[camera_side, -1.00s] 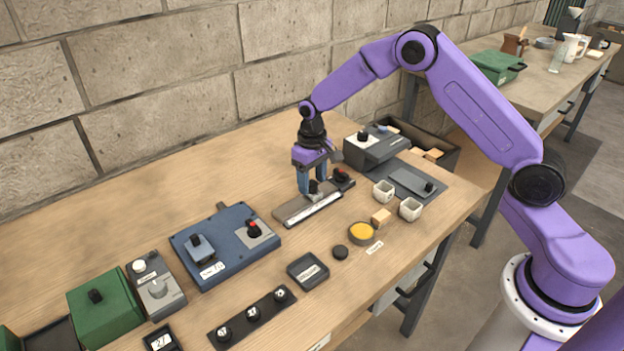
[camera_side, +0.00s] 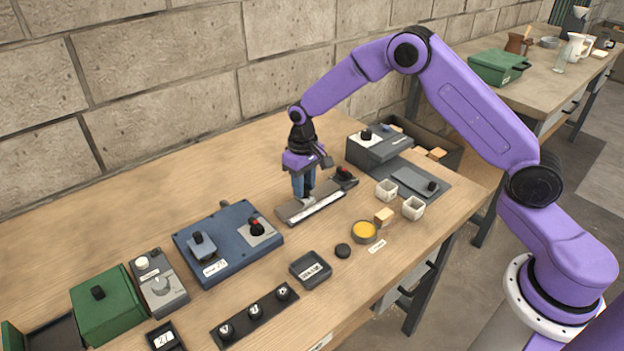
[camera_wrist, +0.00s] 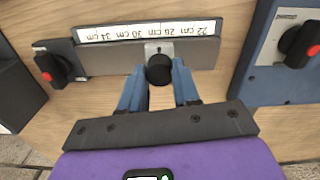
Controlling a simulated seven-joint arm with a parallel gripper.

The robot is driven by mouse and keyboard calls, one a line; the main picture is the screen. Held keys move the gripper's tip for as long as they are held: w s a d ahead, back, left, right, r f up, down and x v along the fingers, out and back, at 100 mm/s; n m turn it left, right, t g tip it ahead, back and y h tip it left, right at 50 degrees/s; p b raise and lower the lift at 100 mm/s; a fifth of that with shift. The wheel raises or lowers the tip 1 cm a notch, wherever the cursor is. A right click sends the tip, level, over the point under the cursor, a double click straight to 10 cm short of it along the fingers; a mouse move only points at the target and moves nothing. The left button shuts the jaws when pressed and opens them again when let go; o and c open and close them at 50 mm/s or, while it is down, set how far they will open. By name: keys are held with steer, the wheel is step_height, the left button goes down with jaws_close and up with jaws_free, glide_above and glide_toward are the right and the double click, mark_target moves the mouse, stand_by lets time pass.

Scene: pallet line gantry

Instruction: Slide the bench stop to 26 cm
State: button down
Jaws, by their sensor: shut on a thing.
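The bench stop (camera_side: 318,207) is a grey rail with a white scale strip, lying on the bench in the side view. In the wrist view its scale (camera_wrist: 148,31) appears upside down, reading 34, 30, 26 and 22 cm from left to right. Its black round knob (camera_wrist: 160,70) sits on a grey slider whose small mark is close to the 26 cm label. My gripper (camera_wrist: 159,72) has its blue fingers shut on the knob, one on each side. In the side view my gripper (camera_side: 303,195) hides most of the knob.
A black block with a red-tipped lever (camera_wrist: 47,68) sits at the rail's end. A blue box with a lever (camera_side: 228,242) lies left of the rail. A grey device (camera_side: 380,150) and white cups (camera_side: 386,190) stand to the right. Bare wood lies behind the rail.

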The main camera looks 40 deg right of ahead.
steer(key=shift+a, duration=0.2)
steer(key=c, duration=0.8)
jaws_free()
steer(key=shift+r, duration=0.15)
step_height(320, 180, up, 17)
steer(key=shift+r, duration=0.1)
steer(key=s+a+r+n, duration=0.1)
steer(key=s+n, duration=0.7)
steer(key=s, duration=2)
steer(key=s+d+f+n, duration=0.2)
steer(key=s+d, duration=0.3)
steer(key=s, duration=0.5)
steer(key=shift+s+d+f+n, duration=0.15)
steer(key=shift+s+f+n, duration=0.2)
steer(key=shift+n, duration=0.25)
